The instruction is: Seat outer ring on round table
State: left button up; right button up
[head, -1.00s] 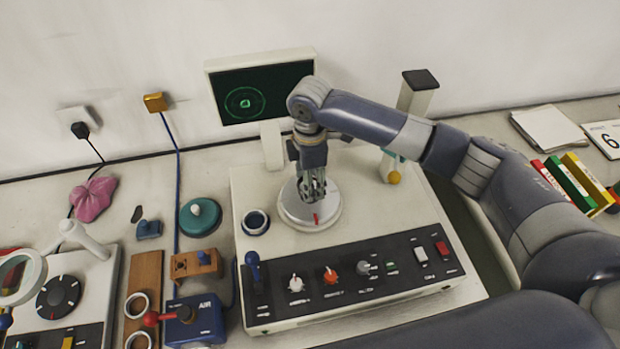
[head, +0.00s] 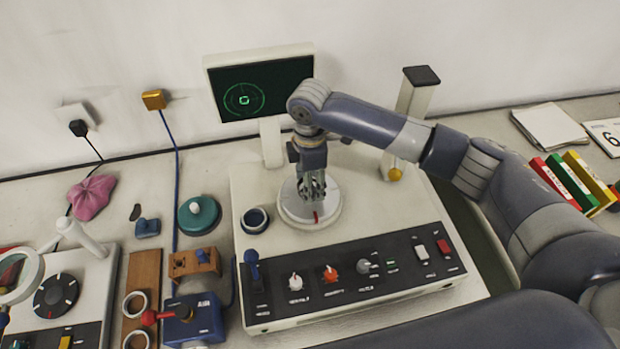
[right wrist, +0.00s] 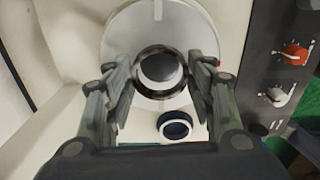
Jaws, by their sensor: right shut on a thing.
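The round table (head: 296,213) is a pale disc with a red mark on top of the white machine. My right gripper (head: 312,193) points down over it. In the right wrist view, the fingers (right wrist: 162,78) are shut on the outer ring (right wrist: 160,93), a shiny dark metal ring. The ring lies over the pale round table (right wrist: 135,28), and a grey round surface shows through its hole. I cannot tell whether the ring touches the table. In the head view the fingers mostly hide the ring. My left gripper is not in view.
A dark-centred ring piece (head: 255,221) sits left of the table; the machine's knob panel (head: 345,277) is in front. A monitor (head: 262,84) and a post (head: 412,120) stand behind. A teal round piece (head: 199,214) and blue AIR box (head: 194,319) lie left.

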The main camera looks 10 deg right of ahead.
jog(key=shift+f+p, duration=0.3)
jog(key=shift+p, duration=0.05)
dwell(0.6)
jog(key=shift+p, duration=0.45)
jog(key=shift+f, duration=0.4)
dwell(0.7)
jog(key=shift+p, duration=0.8)
dwell(0.4)
dwell(0.4)
jog(key=o, duration=1.2)
jog(key=shift+r, duration=0.1)
